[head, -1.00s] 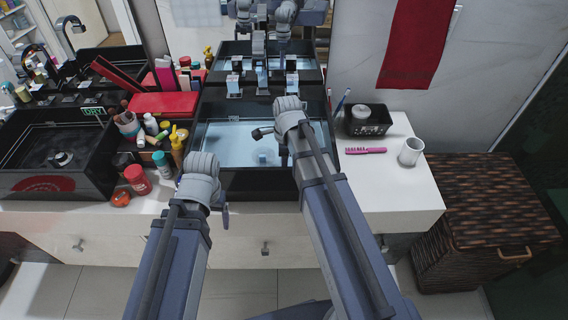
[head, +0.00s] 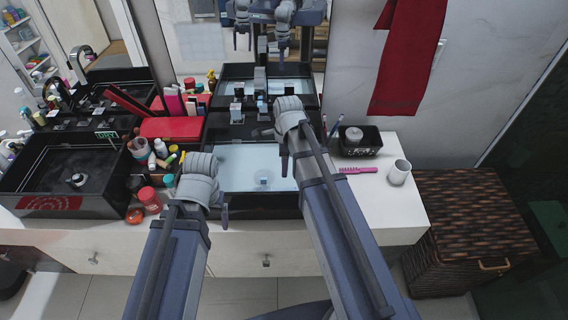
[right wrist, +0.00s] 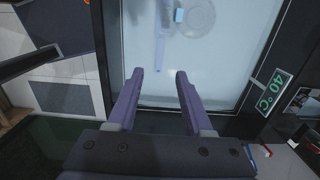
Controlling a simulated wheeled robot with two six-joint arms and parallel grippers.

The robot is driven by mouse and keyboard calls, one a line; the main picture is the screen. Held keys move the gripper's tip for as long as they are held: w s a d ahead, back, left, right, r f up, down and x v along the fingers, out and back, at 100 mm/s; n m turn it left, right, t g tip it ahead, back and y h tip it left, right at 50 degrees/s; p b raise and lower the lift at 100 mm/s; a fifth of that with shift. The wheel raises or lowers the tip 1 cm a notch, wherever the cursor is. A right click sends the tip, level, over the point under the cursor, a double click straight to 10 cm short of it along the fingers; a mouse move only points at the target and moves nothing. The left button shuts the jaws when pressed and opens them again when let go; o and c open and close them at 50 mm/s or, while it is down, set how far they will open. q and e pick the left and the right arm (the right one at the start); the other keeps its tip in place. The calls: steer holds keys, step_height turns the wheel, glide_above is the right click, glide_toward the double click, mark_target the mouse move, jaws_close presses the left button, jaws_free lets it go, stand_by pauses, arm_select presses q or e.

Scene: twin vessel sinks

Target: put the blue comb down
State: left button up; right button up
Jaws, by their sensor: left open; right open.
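My right gripper (head: 284,155) hangs over the right part of the black sink. In the right wrist view it is open (right wrist: 158,76), with nothing between its fingers. My left gripper (head: 224,212) is at the front edge of the sink; nothing shows in it. In the right wrist view a long pale-blue shape (right wrist: 160,45) lies in the pale basin beyond the fingers, beside a small blue block by the round drain. I cannot tell if that shape is the blue comb or a reflection. A pink comb (head: 357,170) lies on the white counter.
A white cup (head: 398,172) and a black basket (head: 358,149) stand on the counter to the right. Bottles, jars and a red box (head: 172,128) crowd the space between the two sinks. A wicker hamper (head: 465,230) stands right of the counter.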

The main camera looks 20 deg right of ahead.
steer(key=s+a+n, duration=0.2)
steer(key=n, duration=0.1)
steer(key=s+a+n, duration=0.2)
steer(key=a+n, duration=0.1)
steer(key=n, duration=0.1)
steer(key=s+a+n, duration=0.2)
steer(key=n, duration=0.2)
steer(key=shift+s+a+r+h, duration=0.1)
steer(key=shift+a+h, duration=0.05)
steer(key=shift+h, duration=0.25)
steer(key=s+a+n, duration=0.5)
steer(key=s+n, duration=0.2)
steer(key=n, duration=0.7)
steer(key=shift+a+h, duration=0.3)
steer(key=shift+h, duration=0.1)
steer(key=shift+o, duration=0.3)
steer(key=shift+s, duration=0.1)
